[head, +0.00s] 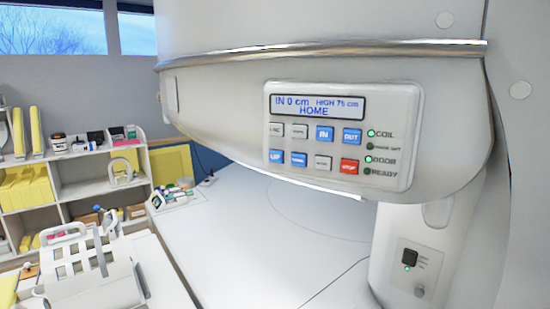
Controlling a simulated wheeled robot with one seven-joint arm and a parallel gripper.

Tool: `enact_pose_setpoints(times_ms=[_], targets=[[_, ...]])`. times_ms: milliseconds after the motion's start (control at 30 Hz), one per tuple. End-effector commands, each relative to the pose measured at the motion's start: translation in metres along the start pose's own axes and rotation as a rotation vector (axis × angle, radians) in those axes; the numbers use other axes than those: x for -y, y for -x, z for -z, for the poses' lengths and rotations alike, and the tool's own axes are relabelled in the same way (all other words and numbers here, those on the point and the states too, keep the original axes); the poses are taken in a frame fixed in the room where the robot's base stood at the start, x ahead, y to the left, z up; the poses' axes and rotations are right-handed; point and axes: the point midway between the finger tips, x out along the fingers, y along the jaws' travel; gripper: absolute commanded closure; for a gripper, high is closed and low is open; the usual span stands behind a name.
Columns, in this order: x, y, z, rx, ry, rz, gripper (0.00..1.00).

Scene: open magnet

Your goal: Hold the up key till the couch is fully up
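The control panel (342,136) is on the front of the magnet's upper housing in the head view. The blue up key (276,156) is at the left end of its lower row, with nothing covering it. The display (318,106) reads "IN 0 cm", "HIGH 75 cm" and "HOME". What looks like the couch (165,265) shows in part at the lower left, with white frames on it; the rest is cut off by the picture edge. My gripper is not in view.
A red stop key (349,166) ends the same row. The coil light (371,133) and door light (371,161) are lit green. The pale lower magnet face (270,215) is clear. A magnet post (420,250) stands at right, shelves (60,190) at left.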

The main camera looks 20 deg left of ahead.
Motion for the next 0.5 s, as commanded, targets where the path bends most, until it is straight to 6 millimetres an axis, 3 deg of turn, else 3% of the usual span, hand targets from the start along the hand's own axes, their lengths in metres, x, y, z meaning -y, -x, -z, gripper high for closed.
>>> enact_pose_setpoints(times_ms=[33, 100, 133, 500], targets=[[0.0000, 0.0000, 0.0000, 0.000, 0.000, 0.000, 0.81], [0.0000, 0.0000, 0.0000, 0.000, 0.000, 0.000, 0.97], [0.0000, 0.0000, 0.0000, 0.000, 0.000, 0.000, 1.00], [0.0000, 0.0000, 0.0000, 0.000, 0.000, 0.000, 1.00]])
